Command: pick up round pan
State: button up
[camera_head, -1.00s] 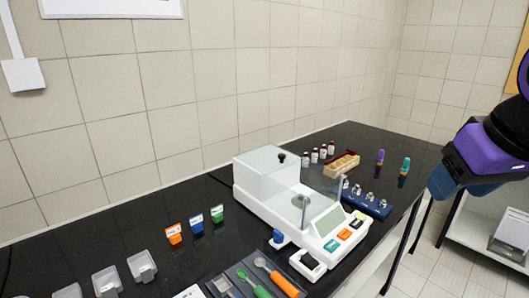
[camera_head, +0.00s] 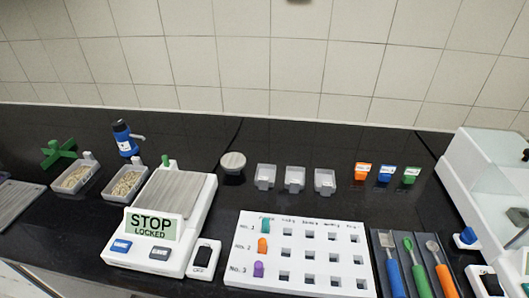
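A small round, pale grey dish-like thing (camera_head: 233,161), which looks like the round pan, rests on the black counter behind the white numbered board. It stands alone, left of a row of clear square trays (camera_head: 295,179). Its inside is too small to make out. My gripper is not in view, so nothing shows near the round thing.
A white shaker unit (camera_head: 159,226) with a "STOP LOCKED" display stands to the left. In front are a white board (camera_head: 345,229) with coloured pegs and a tool tray (camera_head: 393,236). Two grain-filled trays, a green cross-shaped thing (camera_head: 59,152) and a blue bottle (camera_head: 124,138) stand farther left.

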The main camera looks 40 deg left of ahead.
aim_at(230, 161)
jog(key=u, duration=1.85)
jog(key=z, duration=1.75)
jog(key=j+u, duration=0.25)
jog(key=u, duration=0.25)
jog(key=j+u, duration=0.3)
jog(key=u, duration=0.2)
jog(key=j+u, duration=0.3)
jog(key=u, duration=0.15)
